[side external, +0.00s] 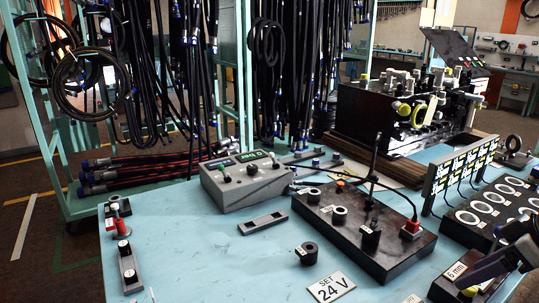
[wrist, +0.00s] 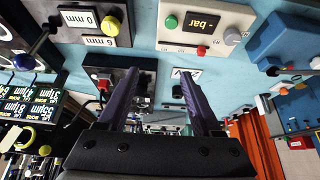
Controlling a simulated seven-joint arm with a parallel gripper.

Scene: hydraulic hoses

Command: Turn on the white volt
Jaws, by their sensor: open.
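A pale grey box (side external: 245,178) with a small lit green display, a knob and small switches stands mid-table in the side view. A white card reading "SET 24 V" (side external: 331,287) lies at the front edge of that view. In the wrist view, a white box (wrist: 180,38) has a display reading "- bar", a green button, a red button and a grey knob. I cannot tell which box is the white volt unit. My gripper (wrist: 158,70) is open and empty, with a white card (wrist: 186,73) partly hidden by a fingertip. Its fingers show at the lower right of the side view.
A black box (side external: 365,240) with knobs, a red connector and an upright lever fills the table's middle. Lit displays (side external: 463,170) and a ring panel (side external: 500,200) stand right. A "6 mm" card (side external: 456,271) is near my fingers. Hoses hang behind.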

